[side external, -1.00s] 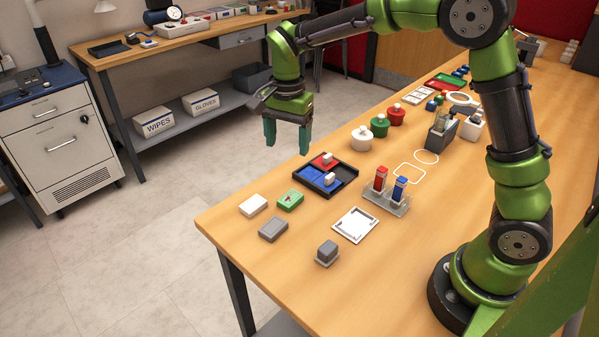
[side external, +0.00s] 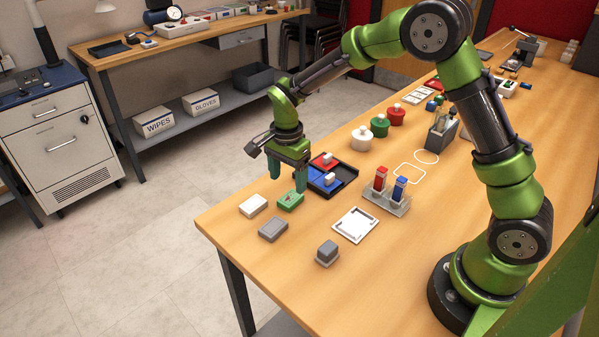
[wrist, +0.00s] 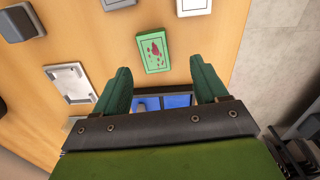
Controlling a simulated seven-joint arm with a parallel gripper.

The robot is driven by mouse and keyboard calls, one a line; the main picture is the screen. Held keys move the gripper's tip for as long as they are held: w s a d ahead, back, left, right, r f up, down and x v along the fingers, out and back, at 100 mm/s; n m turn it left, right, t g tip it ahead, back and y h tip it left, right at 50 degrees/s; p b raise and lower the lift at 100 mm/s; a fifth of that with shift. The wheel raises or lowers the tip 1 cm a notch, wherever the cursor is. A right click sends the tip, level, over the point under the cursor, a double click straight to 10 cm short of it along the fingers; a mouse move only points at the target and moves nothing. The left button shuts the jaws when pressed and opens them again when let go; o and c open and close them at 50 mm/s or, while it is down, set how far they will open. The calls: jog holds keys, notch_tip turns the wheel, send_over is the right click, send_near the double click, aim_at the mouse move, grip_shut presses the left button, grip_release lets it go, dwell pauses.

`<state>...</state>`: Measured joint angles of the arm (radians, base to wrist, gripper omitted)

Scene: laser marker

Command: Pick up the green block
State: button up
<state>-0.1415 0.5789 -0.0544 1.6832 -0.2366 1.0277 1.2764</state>
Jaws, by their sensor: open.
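The green block (side external: 290,201) lies flat on the wooden table near its left edge, with a dark red patch on top. In the wrist view the green block (wrist: 153,53) shows just beyond the fingertips, between their lines. My gripper (side external: 287,186) is open and empty. It hangs low, above and slightly behind the green block in the side view. In the wrist view its two teal fingers (wrist: 160,75) stand apart with nothing between them. The exact height of the fingertips above the block is hard to tell.
A white block (side external: 253,205) and a grey block (side external: 273,229) lie close by. A black tray (side external: 345,177) with blue and red pieces sits right behind the gripper. A white frame (side external: 355,225) and a rack with red and blue bottles (side external: 387,201) stand to the right.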

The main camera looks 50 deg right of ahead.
aim_at(291, 198)
jog(key=f, duration=0.5)
jog(key=shift+s, duration=0.35)
jog(key=shift+c, duration=0.3)
jog(key=c, duration=1.1)
jog(key=shift+c, duration=0.2)
jog(key=shift+r, duration=0.1)
